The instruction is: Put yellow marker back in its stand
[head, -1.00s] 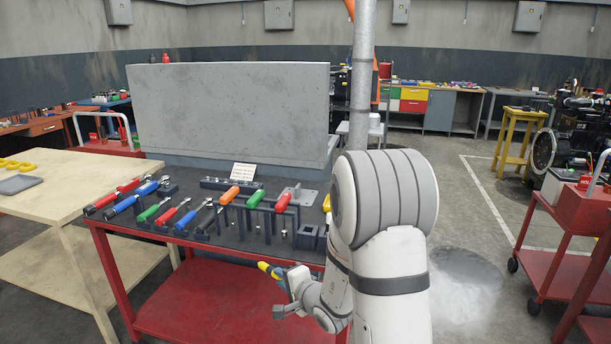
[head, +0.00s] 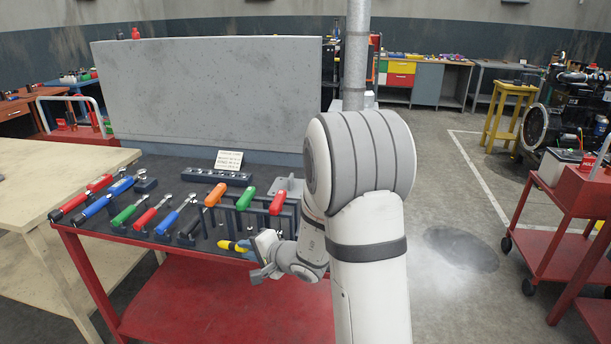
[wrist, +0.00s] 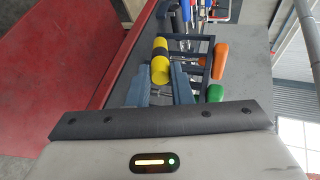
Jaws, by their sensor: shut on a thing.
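The yellow marker (head: 234,246), yellow with a dark band, is held by my gripper (head: 254,257) at the front edge of the tool table. It also shows in the wrist view (wrist: 160,62) between the two blue-grey fingers. My gripper is shut on it. Dark stands (wrist: 192,66) sit just past the marker in the wrist view, with an orange handle (wrist: 221,60) and a green handle (wrist: 215,92) beside them. I cannot tell which stand is the marker's. My arm hides the right part of the table in the head view.
The red-framed table (head: 95,285) has a dark top with several wrenches (head: 130,210) at left. Orange (head: 216,196), green (head: 246,198) and red (head: 278,202) handles stand upright-ish at the middle. A grey panel (head: 205,90) rises behind. A red cart (head: 545,240) is at right.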

